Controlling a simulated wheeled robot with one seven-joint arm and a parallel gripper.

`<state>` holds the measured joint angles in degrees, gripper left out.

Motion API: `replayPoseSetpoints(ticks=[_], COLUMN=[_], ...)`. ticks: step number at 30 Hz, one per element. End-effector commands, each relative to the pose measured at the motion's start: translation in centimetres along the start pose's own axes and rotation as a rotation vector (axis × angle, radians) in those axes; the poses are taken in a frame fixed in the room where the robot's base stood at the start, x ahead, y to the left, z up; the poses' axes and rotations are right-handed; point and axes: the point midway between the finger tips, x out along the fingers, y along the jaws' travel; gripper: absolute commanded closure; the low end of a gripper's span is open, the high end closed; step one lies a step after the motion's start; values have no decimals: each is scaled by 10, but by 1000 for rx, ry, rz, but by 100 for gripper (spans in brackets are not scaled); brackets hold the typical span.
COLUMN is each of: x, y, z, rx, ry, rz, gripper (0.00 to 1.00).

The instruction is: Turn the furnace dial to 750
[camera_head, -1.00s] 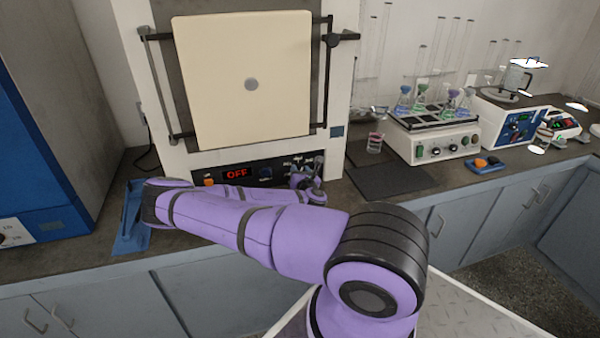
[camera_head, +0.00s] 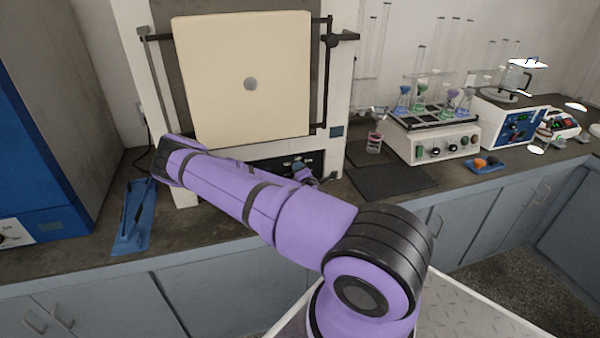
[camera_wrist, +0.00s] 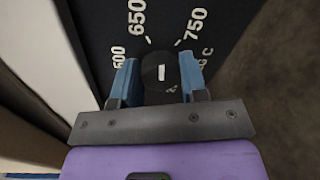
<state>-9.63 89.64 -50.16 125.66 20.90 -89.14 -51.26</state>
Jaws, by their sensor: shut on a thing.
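The furnace (camera_head: 160,100) stands at the back with its cream door (camera_head: 245,60) shut. Its black control panel (camera_head: 262,166) is below the door, partly hidden by my arm. In the wrist view the dark round dial (camera_wrist: 158,66) sits between the two blue fingers of my gripper (camera_wrist: 158,80), which is shut on it. The dial's white mark points nearly straight up in that view, between the ticks by the printed 650 (camera_wrist: 137,18) and 750 (camera_wrist: 195,22). In the head view my gripper is small and partly hidden at the panel.
A blue tray (camera_head: 128,235) lies on the counter at the left, near a blue machine (camera_head: 30,160). A dark mat (camera_head: 390,182), a small beaker (camera_head: 374,143) and a shaker with flasks (camera_head: 435,145) stand to the right. The counter's front strip is mostly clear.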

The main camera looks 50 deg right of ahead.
Motion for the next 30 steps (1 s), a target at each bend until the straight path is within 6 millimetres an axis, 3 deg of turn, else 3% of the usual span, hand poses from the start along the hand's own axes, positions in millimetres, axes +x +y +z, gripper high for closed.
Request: replayPoseSetpoints(ticks=[15,30], x=[0,-1], y=[-1,-2], z=[1,0], rx=[469,702], ry=[33,53], rz=[10,15], gripper=[84,84])
